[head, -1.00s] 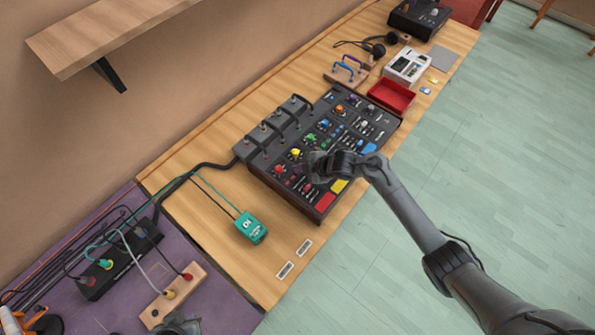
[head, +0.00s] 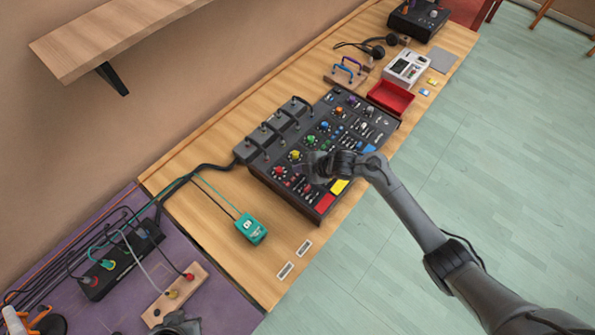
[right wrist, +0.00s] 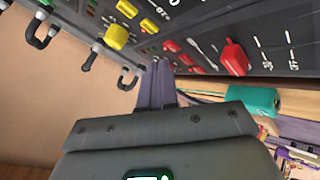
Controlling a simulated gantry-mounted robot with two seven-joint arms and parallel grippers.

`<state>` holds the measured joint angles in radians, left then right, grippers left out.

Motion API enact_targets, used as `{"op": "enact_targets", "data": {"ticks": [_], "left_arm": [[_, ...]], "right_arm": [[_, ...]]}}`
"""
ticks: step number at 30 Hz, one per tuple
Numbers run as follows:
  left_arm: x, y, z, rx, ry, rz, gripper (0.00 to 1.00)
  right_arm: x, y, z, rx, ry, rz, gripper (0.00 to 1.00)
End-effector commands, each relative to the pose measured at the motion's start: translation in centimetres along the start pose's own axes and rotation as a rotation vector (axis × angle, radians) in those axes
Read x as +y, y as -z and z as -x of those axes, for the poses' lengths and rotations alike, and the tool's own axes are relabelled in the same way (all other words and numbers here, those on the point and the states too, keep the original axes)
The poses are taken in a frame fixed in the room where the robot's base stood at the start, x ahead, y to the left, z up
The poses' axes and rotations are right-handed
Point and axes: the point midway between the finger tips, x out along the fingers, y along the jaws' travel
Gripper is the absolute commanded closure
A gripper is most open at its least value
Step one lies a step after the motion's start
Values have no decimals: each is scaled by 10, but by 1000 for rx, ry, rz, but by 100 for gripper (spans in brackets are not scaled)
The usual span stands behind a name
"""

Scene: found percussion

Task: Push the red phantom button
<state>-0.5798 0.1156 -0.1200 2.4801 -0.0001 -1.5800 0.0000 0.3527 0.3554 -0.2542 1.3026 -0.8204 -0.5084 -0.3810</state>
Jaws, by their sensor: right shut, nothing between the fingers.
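The black mixing console (head: 312,212) lies on the wooden bench, covered in coloured knobs and switches. My right gripper (head: 316,165) is over its near right half, shut and empty. In the right wrist view its shut fingers (right wrist: 160,84) point at the console, close to its face; I cannot tell whether they touch. Several small red controls show beside the fingertips there, among them a red switch (right wrist: 190,59) and a larger red cap (right wrist: 235,58). I cannot read which is the phantom button. My own gripper hides part of the panel in the head view.
A teal box (head: 250,228) with a cable stands left of the console. A red tray (head: 391,97) and a white device (head: 407,67) lie beyond it. A wooden shelf (head: 110,35) juts from the wall.

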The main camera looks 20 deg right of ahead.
Motion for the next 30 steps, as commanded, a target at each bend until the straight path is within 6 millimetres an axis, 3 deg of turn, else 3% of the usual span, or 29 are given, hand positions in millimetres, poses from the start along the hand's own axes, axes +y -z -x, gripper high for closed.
{"op": "enact_targets", "data": {"ticks": [13,30], "left_arm": [[0,2,6,0,-1,1,100],[-4,16,52,-1,8,-9,100]], "right_arm": [[3,3,4,0,0,0,100],[29,29,40,0,0,1,100]]}}
